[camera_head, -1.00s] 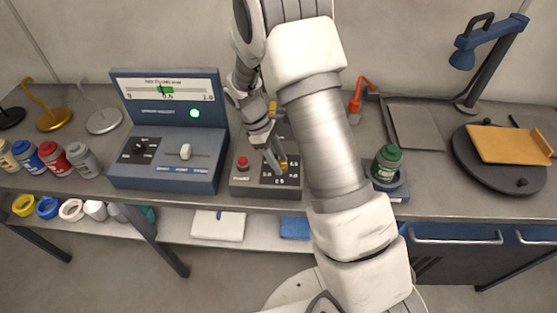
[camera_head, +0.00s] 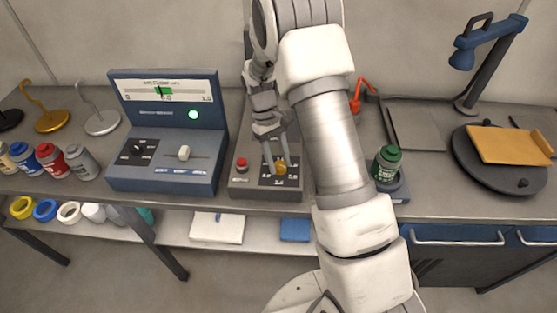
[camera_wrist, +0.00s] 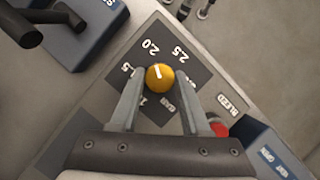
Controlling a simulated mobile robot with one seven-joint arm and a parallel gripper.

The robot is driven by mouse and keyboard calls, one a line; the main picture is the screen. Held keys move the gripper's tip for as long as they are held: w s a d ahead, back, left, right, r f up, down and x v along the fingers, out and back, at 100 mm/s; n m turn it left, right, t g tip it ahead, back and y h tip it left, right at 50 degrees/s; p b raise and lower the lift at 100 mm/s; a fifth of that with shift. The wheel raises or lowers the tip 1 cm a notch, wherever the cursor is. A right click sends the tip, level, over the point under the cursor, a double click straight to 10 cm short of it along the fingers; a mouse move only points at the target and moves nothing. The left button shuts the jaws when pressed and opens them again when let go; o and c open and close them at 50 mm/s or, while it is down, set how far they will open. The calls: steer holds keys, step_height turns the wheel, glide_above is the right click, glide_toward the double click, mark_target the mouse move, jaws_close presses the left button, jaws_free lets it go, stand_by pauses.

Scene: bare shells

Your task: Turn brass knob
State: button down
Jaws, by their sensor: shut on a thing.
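The brass knob (camera_head: 281,167) sits on the dark dial plate of a small grey box (camera_head: 240,185) near the front of the bench. In the wrist view the round knob (camera_wrist: 160,77) has a white pointer line on top, and printed marks such as 2.0 and 2.5 ring it. My gripper (camera_wrist: 160,75) is shut on the knob, one finger on each side. It also shows in the head view (camera_head: 276,165), reaching down from above. Part of the dial lettering is hidden by the fingers.
A red button (camera_head: 242,164) labelled BLEED stands on the same box. A blue gauge console (camera_head: 165,175) with a lit green lamp stands to the left. A green-capped jar (camera_head: 387,162) stands to the right, beyond my arm.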

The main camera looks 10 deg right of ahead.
stand_by(0.4)
steer(key=shift+c, duration=1.9)
jaws_free()
steer(key=v, duration=1.7)
steer(key=shift+r, duration=0.2)
